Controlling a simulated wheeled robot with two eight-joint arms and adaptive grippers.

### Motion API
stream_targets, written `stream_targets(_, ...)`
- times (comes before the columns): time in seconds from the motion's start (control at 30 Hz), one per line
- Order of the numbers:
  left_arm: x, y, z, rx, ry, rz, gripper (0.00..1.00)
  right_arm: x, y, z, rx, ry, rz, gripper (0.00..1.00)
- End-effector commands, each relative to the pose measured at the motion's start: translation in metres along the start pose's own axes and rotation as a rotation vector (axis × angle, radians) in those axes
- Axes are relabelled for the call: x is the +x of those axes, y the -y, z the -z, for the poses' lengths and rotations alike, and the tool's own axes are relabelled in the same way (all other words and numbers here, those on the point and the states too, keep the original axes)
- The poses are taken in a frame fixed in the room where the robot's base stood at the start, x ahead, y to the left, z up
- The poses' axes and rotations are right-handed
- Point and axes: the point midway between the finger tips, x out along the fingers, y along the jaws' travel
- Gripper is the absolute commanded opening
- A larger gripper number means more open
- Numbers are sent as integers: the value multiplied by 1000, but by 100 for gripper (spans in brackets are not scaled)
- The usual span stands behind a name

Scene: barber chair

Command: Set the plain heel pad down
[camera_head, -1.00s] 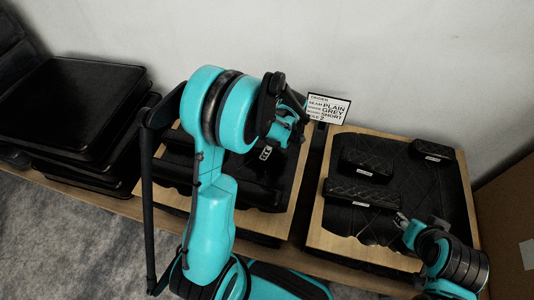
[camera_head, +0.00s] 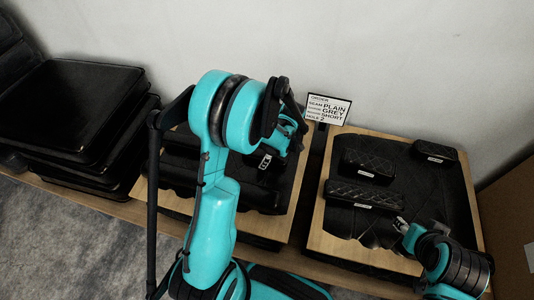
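My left gripper (camera_head: 280,145) is over the right part of the left wooden board (camera_head: 286,222). It appears shut on a small black pad with a white label (camera_head: 265,162), which I take for the plain heel pad. The fingertips and most of the pad are dark and partly hidden by the gripper and arm. Whether the pad touches the black padded pieces (camera_head: 262,195) below it, I cannot tell. My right gripper (camera_head: 404,229) is low at the front right edge of the right board (camera_head: 360,253). Its opening is too small to tell.
The right board carries quilted black pads (camera_head: 365,194) with white labels on a black quilted bed. A stack of black cushions (camera_head: 70,105) is at left. A brown box (camera_head: 510,215) is at far right.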

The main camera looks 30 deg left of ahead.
Motion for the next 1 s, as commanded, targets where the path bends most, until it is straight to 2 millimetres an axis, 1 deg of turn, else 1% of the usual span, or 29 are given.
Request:
stream_targets(0.07, -2, 0, 1, 0, 0, 0, 79, -2, 0, 1, 0, 0, 0, 40)
stream_targets(0.17, -11, 0, 1, 1, 0, 0, 79, -6, 0, 4, 0, 0, 0, 40)
stream_targets(0.27, -30, 0, 2, 1, 0, 0, 79, -12, 0, 9, 0, 0, 0, 40)
stream_targets(0.5, -85, 0, 2, 1, 0, -1, 79, -28, 0, 20, 0, 0, 0, 40)
stream_targets(0.6, -102, 0, 1, 1, 0, -1, 79, -33, 0, 24, 0, 0, 0, 40)
stream_targets(0.7, -114, 0, 1, 1, 0, 0, 79, -36, 0, 26, 0, 0, 0, 40)
stream_targets(0.8, -122, 0, 1, 5, 1, -2, 79, -37, 0, 26, 0, 0, 0, 40)
stream_targets(0.87, -127, 2, 2, 29, 7, -10, 79, -37, 0, 27, 0, 0, 0, 40)
stream_targets(0.93, -138, 8, 3, 96, 21, -35, 79, -37, 0, 26, 0, 0, 0, 40)
stream_targets(1.0, -153, 17, 5, 211, 44, -78, 79, -37, 0, 26, 0, 0, 0, 40)
